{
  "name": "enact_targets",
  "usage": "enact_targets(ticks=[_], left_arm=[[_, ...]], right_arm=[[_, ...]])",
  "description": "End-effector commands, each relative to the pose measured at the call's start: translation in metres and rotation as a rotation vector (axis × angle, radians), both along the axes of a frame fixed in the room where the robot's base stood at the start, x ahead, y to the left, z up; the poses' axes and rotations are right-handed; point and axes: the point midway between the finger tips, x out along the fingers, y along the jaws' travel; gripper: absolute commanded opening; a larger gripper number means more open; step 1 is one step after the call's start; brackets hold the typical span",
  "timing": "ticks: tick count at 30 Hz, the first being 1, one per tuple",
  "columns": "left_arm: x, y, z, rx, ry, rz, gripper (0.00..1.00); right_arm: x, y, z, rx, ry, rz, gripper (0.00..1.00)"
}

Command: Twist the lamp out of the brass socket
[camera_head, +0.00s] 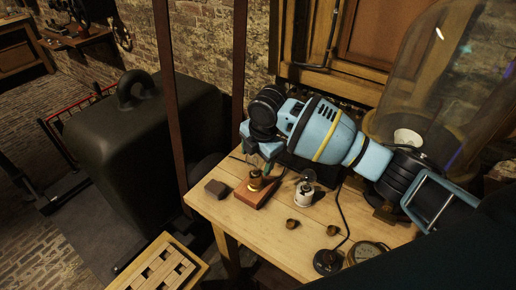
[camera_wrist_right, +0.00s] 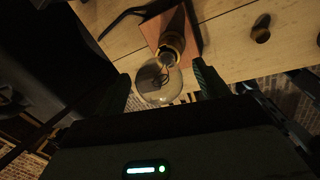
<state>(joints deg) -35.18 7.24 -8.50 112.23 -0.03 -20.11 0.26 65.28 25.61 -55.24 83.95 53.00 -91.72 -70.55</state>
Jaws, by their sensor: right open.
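A clear glass lamp (camera_head: 254,171) stands in the brass socket (camera_head: 255,184) on a reddish wooden block (camera_head: 249,196) near the table's left front. My right gripper (camera_head: 258,160) comes down over the lamp from above. In the right wrist view the lamp's round bulb (camera_wrist_right: 157,84) lies between the two spread fingers of my right gripper (camera_wrist_right: 162,88), with space on both sides. The brass socket (camera_wrist_right: 172,45) and wooden block (camera_wrist_right: 176,24) show beyond it. The gripper is open. In the head view the gripper partly hides the lamp. My left gripper is not in view.
Small brown caps (camera_head: 292,224), a black round base (camera_head: 328,261) with a cord, and a glass dome (camera_head: 425,75) stand further right.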

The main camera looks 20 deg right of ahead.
Motion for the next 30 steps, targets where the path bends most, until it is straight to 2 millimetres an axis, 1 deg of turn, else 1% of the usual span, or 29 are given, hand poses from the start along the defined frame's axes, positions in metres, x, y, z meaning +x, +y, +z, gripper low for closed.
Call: enact_targets(ticks=[1, 4, 14, 26, 30], left_arm=[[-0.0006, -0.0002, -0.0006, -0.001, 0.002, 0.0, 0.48], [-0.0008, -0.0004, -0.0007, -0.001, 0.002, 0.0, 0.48], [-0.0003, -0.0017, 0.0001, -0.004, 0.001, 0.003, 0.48], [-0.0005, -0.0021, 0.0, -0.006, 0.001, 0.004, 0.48], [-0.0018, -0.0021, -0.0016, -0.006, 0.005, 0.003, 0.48]], right_arm=[[0.0007, 0.0004, -0.0054, 0.0, 0.001, 0.0, 0.73], [0.0019, 0.0005, -0.0106, -0.001, 0.0, -0.001, 0.73], [0.0025, 0.0008, -0.0124, 0.0, -0.001, 0.0, 0.73], [0.0024, 0.0009, -0.0123, 0.0, -0.001, 0.0, 0.21], [0.0027, 0.0008, -0.0127, 0.001, -0.001, 0.024, 0.19]])
